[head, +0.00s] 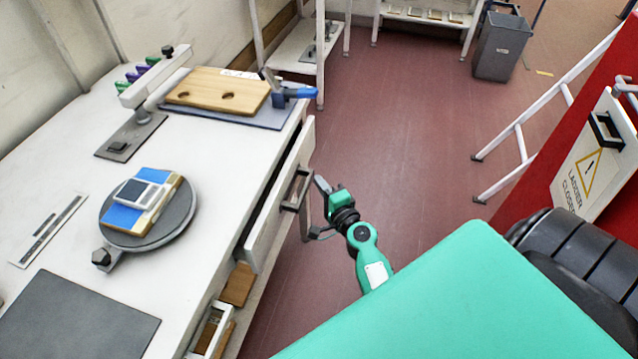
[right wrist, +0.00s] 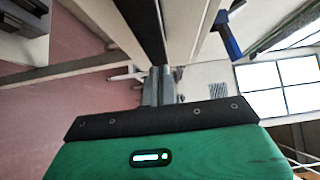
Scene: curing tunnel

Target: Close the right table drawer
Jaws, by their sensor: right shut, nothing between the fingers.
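The right table drawer (head: 262,222) is partly open under the edge of the white workbench (head: 228,180), with a dark gap behind its white front panel. Its dark handle (head: 298,190) is on the outer face. My right gripper (head: 321,185) is just right of the handle, outside the drawer front. It is shut and empty; I cannot tell whether it touches the handle or front. In the right wrist view, the gripper's grey fingers (right wrist: 158,88) point towards a long dark and pale edge. My left gripper is not in view.
The bench holds a wooden board (head: 215,90), a blue-handled clamp (head: 290,93) and a round turntable (head: 180,222) with a blue block and device. Wooden pieces (head: 238,285) sit below the bench edge. Open red floor (head: 410,130) lies right. A white ladder (head: 520,140) stands far right.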

